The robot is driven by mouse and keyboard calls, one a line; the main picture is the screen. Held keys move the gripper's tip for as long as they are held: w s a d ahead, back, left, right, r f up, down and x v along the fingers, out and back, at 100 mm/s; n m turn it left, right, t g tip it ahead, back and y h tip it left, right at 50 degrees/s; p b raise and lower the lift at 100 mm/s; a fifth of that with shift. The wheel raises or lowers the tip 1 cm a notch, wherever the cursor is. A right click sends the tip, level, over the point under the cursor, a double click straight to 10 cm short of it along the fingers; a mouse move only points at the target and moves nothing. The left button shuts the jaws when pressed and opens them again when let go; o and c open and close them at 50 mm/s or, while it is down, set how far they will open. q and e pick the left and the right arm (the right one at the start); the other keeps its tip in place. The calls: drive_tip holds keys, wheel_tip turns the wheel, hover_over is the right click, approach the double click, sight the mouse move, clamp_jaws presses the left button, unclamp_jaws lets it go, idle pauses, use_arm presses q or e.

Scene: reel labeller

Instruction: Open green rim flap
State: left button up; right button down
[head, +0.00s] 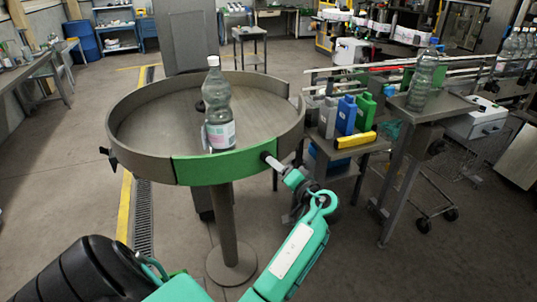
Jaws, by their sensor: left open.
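The green rim flap (222,168) is the curved front section of the raised rim on a round table. It sits in line with the rim, closing the front. A clear bottle (217,105) with a white cap stands upright on the tabletop just behind the flap. My left gripper (271,161) is open at the flap's right end, by a small dark part there. I cannot tell whether the fingers touch it. The fingers are small and partly merged with that dark part. My right gripper is not in view.
The round table's grey rim (134,156) has a dark fitting (109,156) at left. To the right, a small stand holds a blue container (346,115), a green container (365,112) and a yellow item (356,139). A side table (436,107) carries another bottle (422,80). Floor at left is clear.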

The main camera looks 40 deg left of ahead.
use_arm(q)
drive_tip(key=a, duration=0.2)
drive_tip(key=w+a+p, duration=0.1)
drive_tip(key=a, duration=0.2)
clamp_jaws()
drive_tip(key=shift+d, duration=0.1)
